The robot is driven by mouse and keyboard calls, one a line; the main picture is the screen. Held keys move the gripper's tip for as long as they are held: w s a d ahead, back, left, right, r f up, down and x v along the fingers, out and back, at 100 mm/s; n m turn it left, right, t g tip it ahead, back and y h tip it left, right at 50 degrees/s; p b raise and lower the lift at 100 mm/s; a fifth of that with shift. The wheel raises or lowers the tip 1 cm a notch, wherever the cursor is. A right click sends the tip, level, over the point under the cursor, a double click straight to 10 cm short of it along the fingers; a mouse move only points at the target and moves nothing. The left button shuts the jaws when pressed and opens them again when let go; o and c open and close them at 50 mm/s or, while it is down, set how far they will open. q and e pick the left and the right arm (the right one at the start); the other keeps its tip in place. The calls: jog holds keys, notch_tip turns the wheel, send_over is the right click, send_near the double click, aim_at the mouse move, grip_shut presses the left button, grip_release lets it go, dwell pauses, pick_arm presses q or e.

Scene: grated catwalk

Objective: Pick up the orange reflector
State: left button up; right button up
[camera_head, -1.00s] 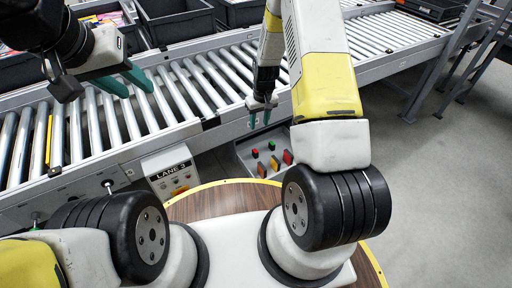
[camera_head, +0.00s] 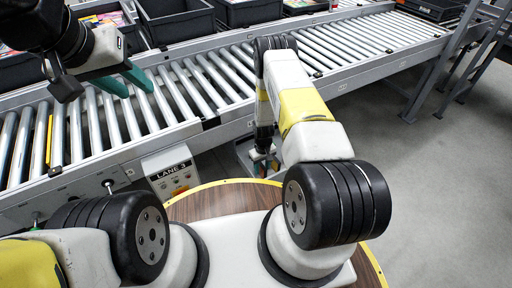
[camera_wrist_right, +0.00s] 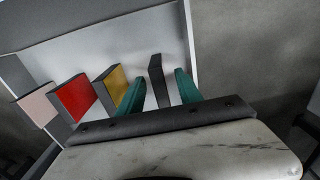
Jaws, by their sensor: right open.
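My right gripper (camera_wrist_right: 161,90) is open, with its two teal fingers on either side of a narrow dark slab (camera_wrist_right: 156,80) standing on edge in a pale bin. The slab's front colour cannot be told. An orange-yellow block (camera_wrist_right: 117,84), which may be the orange reflector, stands just outside the left finger in the right wrist view. In the head view the right gripper (camera_head: 262,168) is low behind my right arm, partly hidden, and a small orange patch shows by it. My left gripper (camera_head: 125,82) is open and empty above the rollers.
A red block (camera_wrist_right: 75,98) and a pale pink block (camera_wrist_right: 38,107) stand left of the orange-yellow one. The bin's wall (camera_wrist_right: 189,45) rises close to the right finger. The roller conveyor (camera_head: 190,95) and LANE 3 box (camera_head: 170,170) are nearby.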

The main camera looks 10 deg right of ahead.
jog(key=shift+f, duration=0.5)
grip_shut()
jog(key=shift+r, duration=0.1)
